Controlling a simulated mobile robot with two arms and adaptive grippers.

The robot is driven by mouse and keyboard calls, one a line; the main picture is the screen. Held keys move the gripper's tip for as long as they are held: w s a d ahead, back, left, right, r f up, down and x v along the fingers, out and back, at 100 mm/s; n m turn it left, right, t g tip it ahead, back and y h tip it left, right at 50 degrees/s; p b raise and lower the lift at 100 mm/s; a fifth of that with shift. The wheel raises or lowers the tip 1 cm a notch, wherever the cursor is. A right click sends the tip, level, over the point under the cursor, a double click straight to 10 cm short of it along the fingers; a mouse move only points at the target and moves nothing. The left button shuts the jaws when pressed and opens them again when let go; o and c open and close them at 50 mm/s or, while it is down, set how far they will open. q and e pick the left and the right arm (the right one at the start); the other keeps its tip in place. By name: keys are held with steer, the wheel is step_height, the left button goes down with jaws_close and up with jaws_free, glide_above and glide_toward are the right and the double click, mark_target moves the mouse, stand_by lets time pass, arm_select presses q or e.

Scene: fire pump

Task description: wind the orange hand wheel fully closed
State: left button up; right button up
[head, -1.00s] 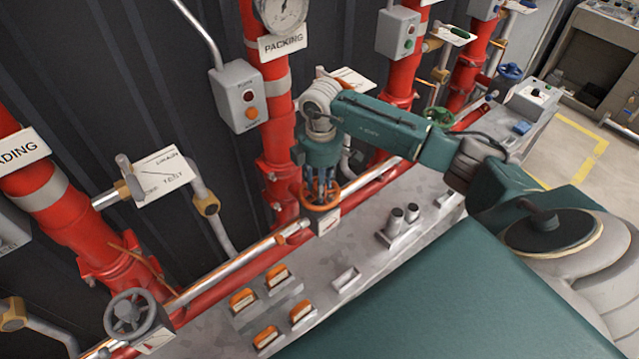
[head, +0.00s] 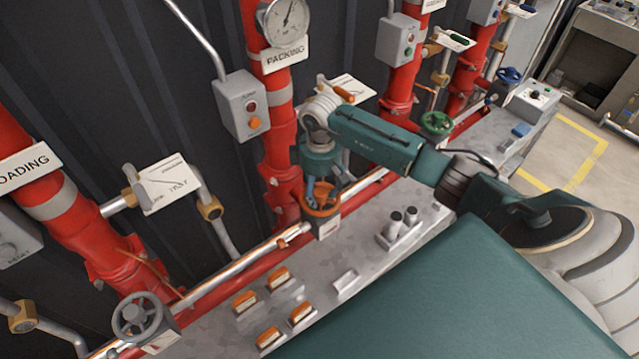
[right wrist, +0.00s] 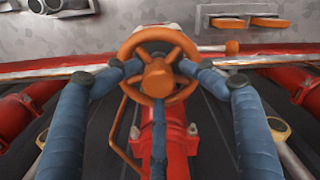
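The orange hand wheel (head: 321,203) sits low on the red pipe under the PACKING sign (head: 285,54). My right gripper (head: 320,186) reaches down onto it from above. In the right wrist view the orange wheel (right wrist: 158,72) fills the middle, with its spokes and hub facing me. Two blue fingers of my right gripper (right wrist: 158,70) bend inward at the left and right of its rim, and a third comes up from below over the hub. The fingers look closed on the wheel; exact contact is hard to see. My left gripper is not in view.
A grey hand wheel (head: 137,317) stands at the lower left and a green one (head: 437,124) to the right. A grey ledge (head: 375,260) with orange switches (head: 278,278) runs below. A grey button box (head: 242,106) is left of the red pipe.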

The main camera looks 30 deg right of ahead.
mark_target(322, 191)
steer(key=shift+s+d+f, duration=0.25)
steer(key=shift+s+f, duration=0.25)
steer(key=shift+w+r, duration=0.2)
steer(key=shift+r, duration=1.65)
steer(key=shift+w+r, duration=0.2)
steer(key=shift+r, duration=1.6)
